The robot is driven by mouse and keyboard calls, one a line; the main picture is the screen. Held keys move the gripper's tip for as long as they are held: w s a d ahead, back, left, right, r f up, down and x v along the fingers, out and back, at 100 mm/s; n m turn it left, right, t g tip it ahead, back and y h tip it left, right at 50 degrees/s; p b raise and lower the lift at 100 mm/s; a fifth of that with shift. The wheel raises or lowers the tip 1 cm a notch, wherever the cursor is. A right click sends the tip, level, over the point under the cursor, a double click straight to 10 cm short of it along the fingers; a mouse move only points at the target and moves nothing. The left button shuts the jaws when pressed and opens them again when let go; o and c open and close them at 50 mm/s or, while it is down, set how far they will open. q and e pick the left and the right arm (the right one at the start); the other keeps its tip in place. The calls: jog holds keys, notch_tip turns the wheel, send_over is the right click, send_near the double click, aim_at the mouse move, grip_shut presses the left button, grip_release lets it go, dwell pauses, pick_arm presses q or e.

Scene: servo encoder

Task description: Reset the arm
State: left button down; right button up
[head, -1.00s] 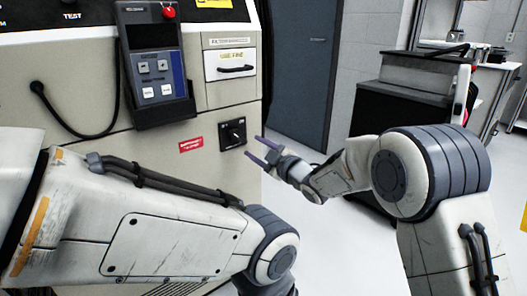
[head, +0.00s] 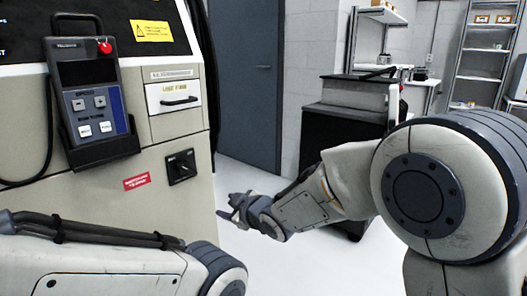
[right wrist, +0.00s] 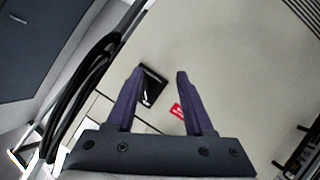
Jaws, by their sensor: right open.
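My right gripper (head: 236,212) is open and empty in front of the cabinet's lower right edge, below and right of the black rotary switch (head: 181,167). In the right wrist view its two purple fingers (right wrist: 160,76) are spread, with the switch (right wrist: 152,86) seen beyond them near the left finger. A teach pendant (head: 88,95) with a red button hangs in a holder on the cabinet front (head: 105,185). My left arm crosses the lower left of the head view; its gripper is out of view.
A red label (head: 137,181) is left of the switch, and a drawer-like panel with a handle (head: 175,98) is above. A grey door (head: 245,75), a black cabinet (head: 335,130) and shelving (head: 488,50) stand behind.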

jog(key=s+d+f+m+g+h, duration=0.25)
jog(key=s+d, duration=0.25)
jog(key=s, duration=0.6)
jog(key=s+d+f+m+g+h, duration=0.2)
jog(key=s+d+f+g, duration=0.3)
jog(key=s, duration=0.7)
jog(key=s+d+f+m+g+h, duration=0.1)
jog(key=s+d+m+g+h, duration=0.2)
jog(key=s+d, duration=0.55)
notch_tip(320, 180, up, 34)
jog(key=s+a+p, duration=0.2)
jog(key=p, duration=3.2)
jog(key=shift+a+r, duration=0.2)
jog(key=shift+a, duration=0.05)
jog(key=shift+s, duration=0.1)
jog(key=shift+s+n, duration=0.1)
jog(key=shift+n, duration=0.15)
